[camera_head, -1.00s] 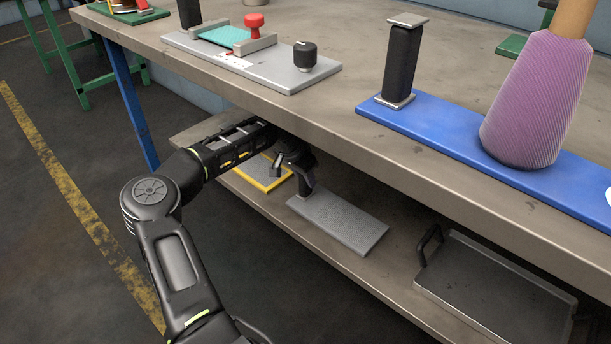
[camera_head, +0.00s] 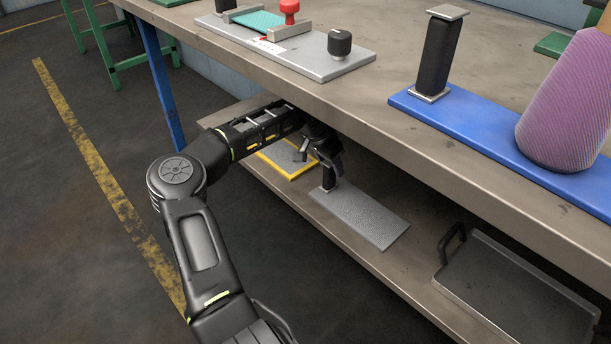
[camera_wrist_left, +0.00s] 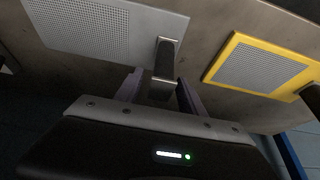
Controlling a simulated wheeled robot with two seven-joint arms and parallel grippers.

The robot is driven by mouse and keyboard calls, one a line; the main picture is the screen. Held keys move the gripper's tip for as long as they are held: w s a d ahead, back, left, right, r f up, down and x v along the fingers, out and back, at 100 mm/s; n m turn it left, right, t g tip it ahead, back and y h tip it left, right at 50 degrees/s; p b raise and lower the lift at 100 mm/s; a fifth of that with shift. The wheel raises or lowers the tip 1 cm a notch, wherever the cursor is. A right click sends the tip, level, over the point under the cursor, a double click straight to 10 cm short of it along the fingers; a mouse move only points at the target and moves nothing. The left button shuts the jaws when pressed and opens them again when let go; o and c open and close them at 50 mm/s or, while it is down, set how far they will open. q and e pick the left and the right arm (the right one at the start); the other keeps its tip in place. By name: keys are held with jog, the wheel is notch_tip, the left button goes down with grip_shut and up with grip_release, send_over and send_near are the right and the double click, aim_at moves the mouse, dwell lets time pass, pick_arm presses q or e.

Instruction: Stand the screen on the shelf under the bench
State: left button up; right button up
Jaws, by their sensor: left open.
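A flat grey screen plate (camera_head: 364,220) with a fine mesh face lies on the shelf under the bench, its short dark handle (camera_head: 329,179) standing up at its left end. The plate (camera_wrist_left: 105,28) and handle (camera_wrist_left: 164,62) also show in the left wrist view. A second mesh screen in a yellow frame (camera_head: 290,169) lies on the shelf behind, partly hidden by my arm; it shows at right in the wrist view (camera_wrist_left: 262,68). My left gripper (camera_wrist_left: 160,85) is open, with the grey plate's handle between or just beyond its fingertips. My right gripper is not in view.
The shelf (camera_head: 395,265) is bare between the grey plate and a metal tray (camera_head: 520,290) with handles at right. The bench top (camera_head: 390,70) overhangs the shelf close above my left arm. A blue board (camera_head: 470,125) with a purple yarn cone (camera_head: 565,105) stands on top.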

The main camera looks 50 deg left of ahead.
pick_arm(q)
jog(key=v, duration=0.3)
jog(key=shift+s+a+f, duration=0.1)
jog(key=shift+s+f, duration=0.05)
jog(key=shift+s, duration=0.15)
jog(key=s, duration=1.1)
jog(key=shift+s+d, duration=0.15)
jog(key=shift+d, duration=0.05)
